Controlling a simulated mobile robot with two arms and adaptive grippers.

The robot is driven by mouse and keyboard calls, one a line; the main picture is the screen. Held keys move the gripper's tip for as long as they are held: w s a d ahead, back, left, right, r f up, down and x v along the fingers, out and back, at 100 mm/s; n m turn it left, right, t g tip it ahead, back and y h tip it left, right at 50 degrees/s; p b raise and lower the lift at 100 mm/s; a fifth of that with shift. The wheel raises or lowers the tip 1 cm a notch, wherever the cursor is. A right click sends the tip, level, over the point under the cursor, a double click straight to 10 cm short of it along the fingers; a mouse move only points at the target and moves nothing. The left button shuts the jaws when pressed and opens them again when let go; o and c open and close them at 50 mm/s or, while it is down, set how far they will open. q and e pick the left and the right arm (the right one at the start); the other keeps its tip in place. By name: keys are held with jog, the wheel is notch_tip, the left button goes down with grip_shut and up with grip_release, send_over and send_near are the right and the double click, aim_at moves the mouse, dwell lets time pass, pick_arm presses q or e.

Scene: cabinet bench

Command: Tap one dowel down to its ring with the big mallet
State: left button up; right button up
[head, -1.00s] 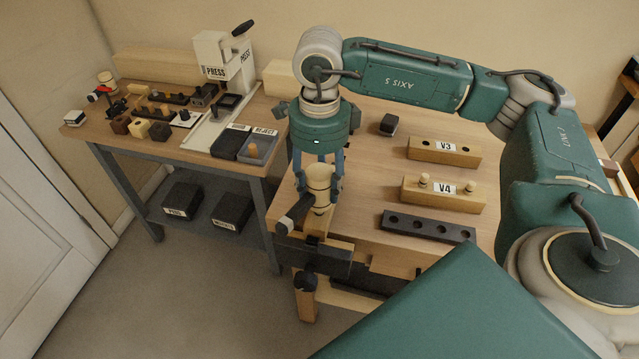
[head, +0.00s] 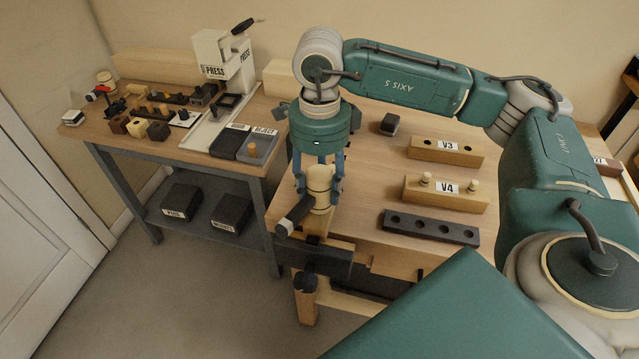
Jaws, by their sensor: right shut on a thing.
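My right gripper (head: 319,188) points down over the near left part of the bench, its blue fingers shut around a banded cream mallet (head: 318,200). The mallet's dark handle (head: 296,214) slants down to the left past the bench's front edge. The V4 block (head: 413,190), light wood, lies to the right with two pale dowels standing in it, the left dowel (head: 426,179) and the right dowel (head: 474,186). Their rings are too small to make out. The mallet is well apart from both dowels. My left gripper is out of view.
The V3 block (head: 428,154) lies behind V4, and a dark block with several holes (head: 430,227) lies in front. A small dark block (head: 390,123) sits farther back. A vise-like fixture (head: 325,260) is at the front edge. The left table holds a press (head: 222,62) and trays.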

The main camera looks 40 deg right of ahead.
jog(key=shift+r+p, duration=0.5)
jog(key=shift+r, duration=0.55)
jog(key=shift+r+p, duration=1.55)
jog(key=shift+r, duration=1.05)
jog(key=shift+f, duration=0.1)
